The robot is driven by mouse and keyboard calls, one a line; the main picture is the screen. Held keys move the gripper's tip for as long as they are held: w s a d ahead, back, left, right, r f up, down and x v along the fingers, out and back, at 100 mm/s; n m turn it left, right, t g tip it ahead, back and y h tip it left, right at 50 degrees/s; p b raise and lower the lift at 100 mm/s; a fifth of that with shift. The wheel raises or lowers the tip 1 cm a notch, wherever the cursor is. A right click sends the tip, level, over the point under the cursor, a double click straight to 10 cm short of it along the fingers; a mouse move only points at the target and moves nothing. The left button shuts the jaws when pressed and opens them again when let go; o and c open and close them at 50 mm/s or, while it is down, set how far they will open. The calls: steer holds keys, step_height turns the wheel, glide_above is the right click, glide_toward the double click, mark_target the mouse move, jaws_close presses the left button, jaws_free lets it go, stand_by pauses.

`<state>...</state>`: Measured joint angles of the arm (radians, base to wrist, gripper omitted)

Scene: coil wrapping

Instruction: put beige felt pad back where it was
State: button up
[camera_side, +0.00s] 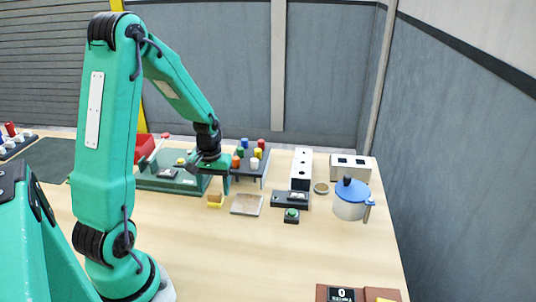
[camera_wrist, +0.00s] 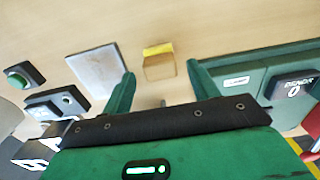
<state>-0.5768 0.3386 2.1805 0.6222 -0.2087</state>
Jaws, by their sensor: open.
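A small tan block with a yellow strip along one edge (camera_side: 214,198), which looks like the beige felt pad, stands on the table below my gripper. It also shows in the wrist view (camera_wrist: 158,66), between and beyond the fingertips. My gripper (camera_side: 217,182) is open and empty, pointing down. In the wrist view its two green fingers (camera_wrist: 161,72) are spread, with the block apart from both. I see no marked spot for the pad.
A green machine (camera_side: 172,182) stands left of the block. A rack with coloured pegs (camera_side: 250,160) is behind. Right of the plate are a green button box (camera_side: 292,215), a white holed block (camera_side: 301,170) and a blue-lidded pot (camera_side: 350,200). The table's front middle is clear.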

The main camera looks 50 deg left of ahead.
mark_target(216, 193)
step_height(216, 193, up, 9)
stand_by(0.5)
stand_by(0.4)
steer(key=s+d+r+m+t, duration=0.2)
steer(key=d+r+m, duration=0.1)
steer(key=d, duration=0.3)
steer(key=s+d+r+m+t, duration=0.1)
steer(key=s+d+r+m, duration=0.2)
steer(key=d+r, duration=0.2)
steer(key=s+d+r+m+t, duration=0.2)
steer(key=s+d+r+m, duration=0.1)
steer(key=d, duration=0.5)
steer(key=shift+d+r+t, duration=0.3)
steer(key=shift+d+r, duration=0.1)
stand_by(0.6)
